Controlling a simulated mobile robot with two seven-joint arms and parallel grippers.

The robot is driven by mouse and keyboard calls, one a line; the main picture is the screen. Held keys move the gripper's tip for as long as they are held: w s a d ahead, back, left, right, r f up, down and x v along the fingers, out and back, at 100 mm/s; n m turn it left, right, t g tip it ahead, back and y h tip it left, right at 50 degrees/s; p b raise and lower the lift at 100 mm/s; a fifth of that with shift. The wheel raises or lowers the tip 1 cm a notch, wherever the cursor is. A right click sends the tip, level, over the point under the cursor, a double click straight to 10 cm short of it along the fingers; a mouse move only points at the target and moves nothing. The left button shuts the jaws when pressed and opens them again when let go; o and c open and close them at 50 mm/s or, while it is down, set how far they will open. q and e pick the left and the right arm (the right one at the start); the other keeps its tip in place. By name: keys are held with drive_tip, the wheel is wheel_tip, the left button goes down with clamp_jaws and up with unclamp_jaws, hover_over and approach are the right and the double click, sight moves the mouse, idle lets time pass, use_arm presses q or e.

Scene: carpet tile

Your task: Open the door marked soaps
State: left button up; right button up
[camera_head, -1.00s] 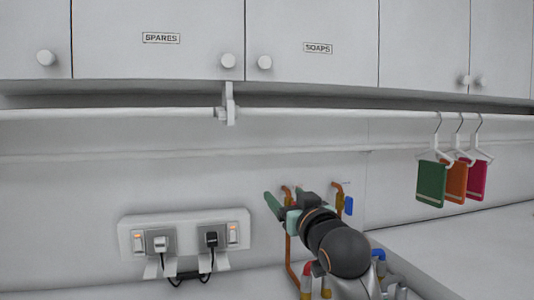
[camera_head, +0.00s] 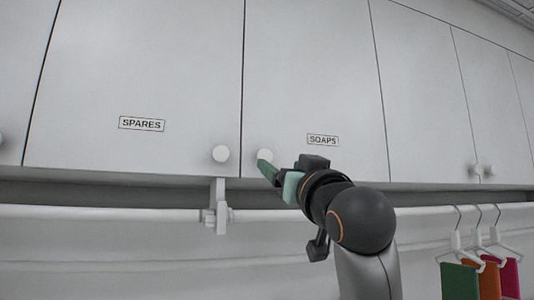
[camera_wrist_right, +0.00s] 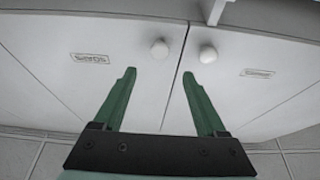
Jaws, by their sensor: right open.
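The soaps door (camera_head: 320,75) is a white overhead cupboard door, shut flush, with a SOAPS label (camera_head: 323,140). Its round white knob (camera_head: 265,156) is at the lower left corner, partly hidden by a green finger of my right gripper (camera_head: 276,174). In the right wrist view, turned about upside down, the soaps knob (camera_wrist_right: 160,47) lies beyond and between the open green fingers (camera_wrist_right: 159,75). The fingers hold nothing, and I cannot tell how far they are from the knob. My left gripper is out of view.
The spares door (camera_head: 140,70) is shut on the left, its knob (camera_head: 221,153) close to the soaps knob. A white rail (camera_head: 110,212) with a bracket (camera_head: 217,210) runs below the cupboards. Coloured cloths (camera_head: 481,280) hang on hangers at the lower right.

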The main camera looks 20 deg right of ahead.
sight(266, 156)
drive_tip(key=p+x, duration=0.3)
drive_tip(key=x, duration=0.5)
drive_tip(key=shift+r, duration=0.1)
drive_tip(key=shift+w+r+p, duration=0.1)
drive_tip(key=shift+w+p, duration=0.2)
drive_tip(key=shift+w, duration=0.4)
clamp_jaws()
idle(0.6)
